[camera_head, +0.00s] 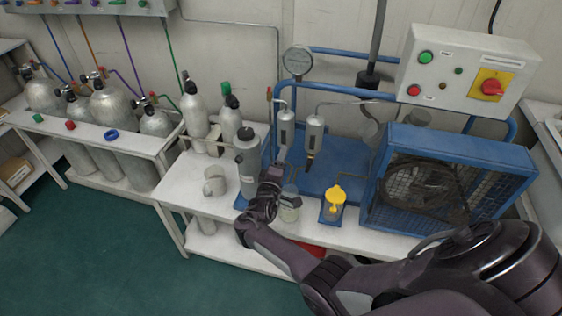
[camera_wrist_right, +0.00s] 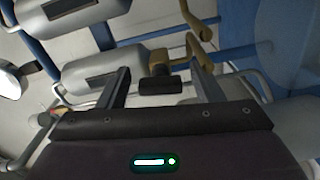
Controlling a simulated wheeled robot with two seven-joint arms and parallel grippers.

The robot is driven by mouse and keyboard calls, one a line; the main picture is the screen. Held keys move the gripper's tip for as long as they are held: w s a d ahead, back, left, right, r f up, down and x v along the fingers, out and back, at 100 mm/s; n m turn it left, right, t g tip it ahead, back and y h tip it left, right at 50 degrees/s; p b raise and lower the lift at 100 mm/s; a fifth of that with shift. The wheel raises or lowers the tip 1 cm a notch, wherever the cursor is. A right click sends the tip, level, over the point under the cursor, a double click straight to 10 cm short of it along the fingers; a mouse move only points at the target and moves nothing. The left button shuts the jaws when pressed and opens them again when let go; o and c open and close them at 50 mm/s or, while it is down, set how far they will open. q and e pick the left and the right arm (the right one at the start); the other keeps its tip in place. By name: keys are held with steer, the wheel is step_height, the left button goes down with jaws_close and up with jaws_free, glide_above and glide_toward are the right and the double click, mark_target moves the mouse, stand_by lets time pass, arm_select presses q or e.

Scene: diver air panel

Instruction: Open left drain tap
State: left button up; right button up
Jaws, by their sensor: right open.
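Two grey separator cylinders hang side by side on the blue-framed compressor: the left one (camera_head: 286,132) and the right one (camera_head: 315,132). The right one's tap (camera_head: 310,161) shows below it. The left one's tap is hidden in the head view behind my right gripper (camera_head: 282,160). In the right wrist view, a cylinder (camera_wrist_right: 105,72) ends in a brass tap (camera_wrist_right: 160,60) with a black handle (camera_wrist_right: 160,86). My right gripper (camera_wrist_right: 161,72) is open, its fingers on either side of that handle, with gaps showing. My left gripper is not in view.
A clear jar (camera_head: 290,205) and a yellow-topped container (camera_head: 334,200) stand on the white bench (camera_head: 185,185). The caged fan (camera_head: 450,180) is to the right. A second brass tap (camera_wrist_right: 203,20) is near my fingers.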

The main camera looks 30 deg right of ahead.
steer(key=p+v, duration=0.1)
steer(key=v, duration=0.6)
steer(key=shift+s+a, duration=0.25)
steer(key=shift+f, duration=0.1)
